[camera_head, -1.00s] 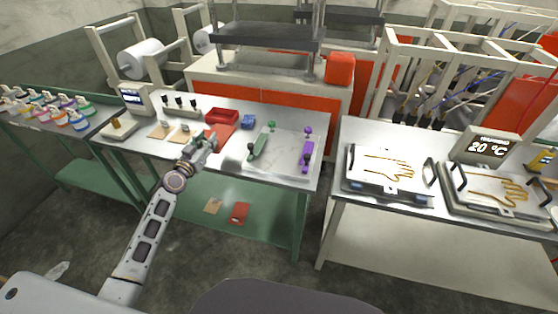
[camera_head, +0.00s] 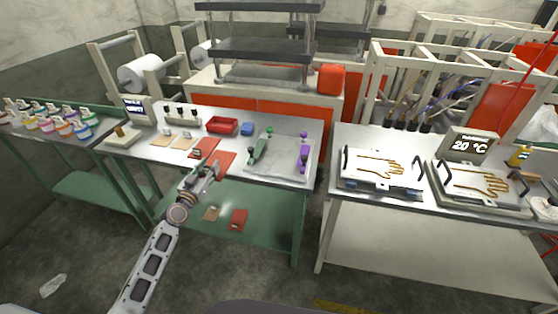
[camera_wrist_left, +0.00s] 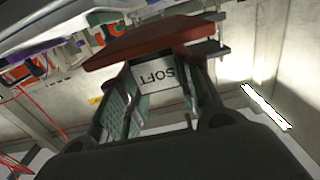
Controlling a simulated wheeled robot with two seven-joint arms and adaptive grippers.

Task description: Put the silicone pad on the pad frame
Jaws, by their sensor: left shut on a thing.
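My left gripper (camera_head: 213,169) is shut on a red pad with a white label reading SOFT, which I take as the silicone pad (camera_head: 224,158). In the left wrist view the dark red silicone pad (camera_wrist_left: 150,40) lies across beyond the fingertips, with its label between the two fingers. In the head view the gripper and pad are over the front of the left steel table. A pale flat plate with green and purple clamps, probably the pad frame (camera_head: 277,168), lies to their right on that table. The pad is apart from it. My right gripper is out of view.
Tan pads (camera_head: 162,140) and another red pad (camera_head: 206,146) lie left of the gripper. A red tray (camera_head: 222,126) and a blue object (camera_head: 247,129) stand behind. Hand-shaped moulds (camera_head: 380,167) occupy the right table. A floor gap separates the tables.

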